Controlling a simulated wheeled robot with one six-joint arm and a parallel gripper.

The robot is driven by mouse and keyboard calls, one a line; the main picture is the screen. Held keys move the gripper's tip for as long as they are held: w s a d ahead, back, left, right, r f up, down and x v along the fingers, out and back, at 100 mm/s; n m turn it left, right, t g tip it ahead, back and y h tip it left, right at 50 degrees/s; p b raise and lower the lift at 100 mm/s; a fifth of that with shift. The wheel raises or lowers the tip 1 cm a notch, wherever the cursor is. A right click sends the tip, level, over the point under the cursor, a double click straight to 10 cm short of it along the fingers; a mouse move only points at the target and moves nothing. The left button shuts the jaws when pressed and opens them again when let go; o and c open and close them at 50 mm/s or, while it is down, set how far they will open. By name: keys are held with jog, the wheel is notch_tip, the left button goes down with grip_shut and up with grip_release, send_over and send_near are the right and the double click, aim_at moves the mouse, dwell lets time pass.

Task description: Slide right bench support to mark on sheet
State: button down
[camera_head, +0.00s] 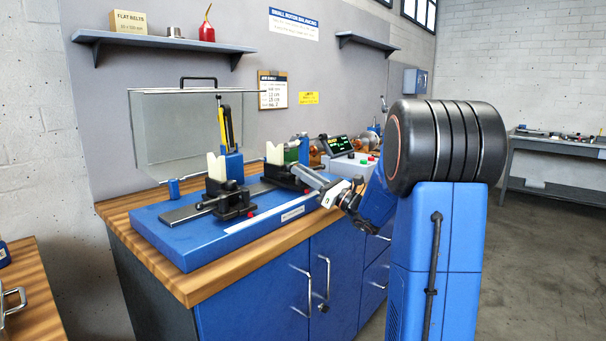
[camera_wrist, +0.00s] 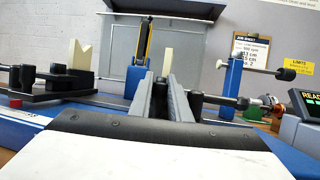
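The right bench support, a black carriage (camera_head: 281,177) with a cream V-block (camera_head: 274,153), stands on the steel rail of the blue bench. My gripper (camera_head: 300,173) reaches its near right side. In the wrist view, my two grey fingers (camera_wrist: 165,90) stand upright with a narrow gap, a dark part between them and the cream block tip (camera_wrist: 166,62) behind. Whether they press on that part is unclear; they hide most of the support. The left support's cream V-block (camera_head: 217,166) stands further left.
The blue bench base (camera_head: 179,244) sits on a wooden worktop (camera_head: 214,285). A clear guard (camera_head: 165,130) stands behind it. A black-knobbed rod (camera_wrist: 240,102) juts right of my fingers. A display (camera_head: 339,146) and a button box (camera_head: 352,166) stand at the right.

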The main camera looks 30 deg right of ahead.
aim_at(314, 169)
jog(key=shift+w+d, duration=0.3)
jog(key=shift+d, duration=0.5)
jog(key=shift+w+d, duration=0.25)
jog(key=shift+d, duration=0.55)
jog(key=shift+w+d, duration=0.3)
jog(key=shift+d, duration=0.5)
jog(key=c, duration=1.7)
grip_release()
jog(key=shift+o, duration=0.2)
jog(key=shift+s, duration=0.1)
jog(key=v, duration=1.7)
jog(key=shift+f, duration=0.25)
jog(key=shift+s+d, duration=0.1)
